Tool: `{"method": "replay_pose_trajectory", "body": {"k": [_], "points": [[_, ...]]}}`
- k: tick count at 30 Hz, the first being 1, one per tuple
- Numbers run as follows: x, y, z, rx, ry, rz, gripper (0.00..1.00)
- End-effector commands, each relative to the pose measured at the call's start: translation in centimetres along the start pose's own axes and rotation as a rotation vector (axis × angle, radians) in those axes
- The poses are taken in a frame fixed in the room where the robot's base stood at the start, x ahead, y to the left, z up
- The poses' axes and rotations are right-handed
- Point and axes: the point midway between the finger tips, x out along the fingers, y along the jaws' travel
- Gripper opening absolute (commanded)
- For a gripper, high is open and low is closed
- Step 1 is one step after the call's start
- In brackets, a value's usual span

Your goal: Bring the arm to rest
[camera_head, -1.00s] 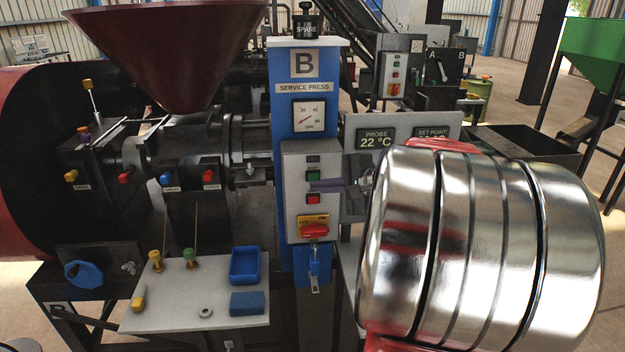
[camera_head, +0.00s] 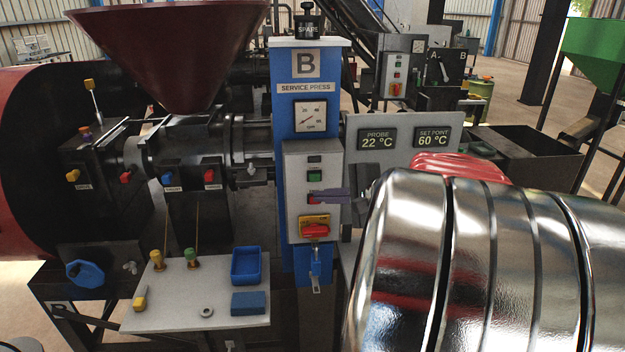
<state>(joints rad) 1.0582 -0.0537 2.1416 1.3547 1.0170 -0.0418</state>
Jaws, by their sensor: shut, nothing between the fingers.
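My arm's large silver links fill the lower right of the head view. My gripper (camera_head: 320,196) shows as a thin grey-purple shape to the left of the arm. It is shut and empty. Its tip overlaps the right part of the grey control box (camera_head: 296,160) on the blue post, near the red button; I cannot tell whether it touches. The rest of the wrist is mostly hidden behind the arm.
A blue post (camera_head: 290,110) labelled B stands left of my gripper. A display panel (camera_head: 402,138) reads probe 22 °C, set point 60 °C. A grey side table (camera_head: 180,290) holds a blue tray (camera_head: 245,265), a sponge (camera_head: 248,303) and small tools. A dark red hopper (camera_head: 168,45) hangs upper left.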

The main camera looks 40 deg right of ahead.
Motion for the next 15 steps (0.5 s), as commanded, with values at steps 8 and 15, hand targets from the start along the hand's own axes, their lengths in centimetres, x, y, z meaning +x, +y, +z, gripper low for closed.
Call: {"method": "replay_pose_trajectory", "body": {"k": [8, 15], "points": [[0.01, -0.01, -0.01, 0.000, 0.000, 0.000, 0.00], [0.28, 0.23, 0.83, -0.018, -0.010, 0.015, 0.00]]}}
